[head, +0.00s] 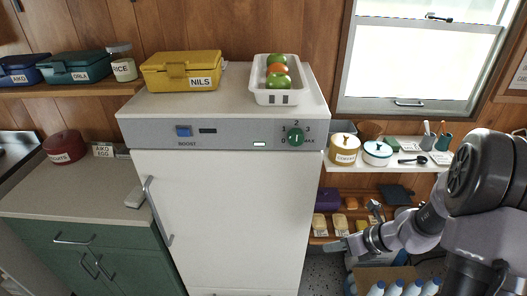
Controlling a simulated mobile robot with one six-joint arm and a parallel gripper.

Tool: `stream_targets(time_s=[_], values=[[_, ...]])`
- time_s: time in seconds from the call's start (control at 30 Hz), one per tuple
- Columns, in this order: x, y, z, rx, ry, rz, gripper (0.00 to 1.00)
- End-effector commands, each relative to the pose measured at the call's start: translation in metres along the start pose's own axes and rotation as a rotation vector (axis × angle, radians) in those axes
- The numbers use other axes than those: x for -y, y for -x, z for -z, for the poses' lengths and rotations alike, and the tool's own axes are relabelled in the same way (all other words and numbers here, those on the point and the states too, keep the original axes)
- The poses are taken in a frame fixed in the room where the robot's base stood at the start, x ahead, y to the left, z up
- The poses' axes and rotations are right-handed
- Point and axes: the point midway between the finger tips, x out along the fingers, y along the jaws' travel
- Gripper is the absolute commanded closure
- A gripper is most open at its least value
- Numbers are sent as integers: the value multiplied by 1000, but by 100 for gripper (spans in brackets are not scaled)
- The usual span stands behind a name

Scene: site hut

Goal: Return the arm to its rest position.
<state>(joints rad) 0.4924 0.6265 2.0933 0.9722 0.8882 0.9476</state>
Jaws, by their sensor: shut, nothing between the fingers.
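My arm reaches in from the right side of the head view. Its end, my gripper (335,246), points left, in front of the low shelf right of the white fridge. The fingers look shut with nothing held. The gripper appears apart from the fridge (230,215) and its handle.
A yellow NILS box (181,71) and a white basket (278,97) of fruit stand on the fridge. The right shelf (402,166) holds lidded pots. Below my arm, an open cardboard box (366,278) holds several bottles. A green cabinet (120,262) stands left.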

Motion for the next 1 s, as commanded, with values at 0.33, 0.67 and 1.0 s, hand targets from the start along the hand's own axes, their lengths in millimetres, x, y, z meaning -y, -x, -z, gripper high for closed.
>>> stream_targets(time_s=[0.33,0.67,1.0], values=[[-228,159,-18,-305,1840,50,100],[-256,202,18,-515,2425,120,100],[-256,202,17,-513,2419,121,100]])
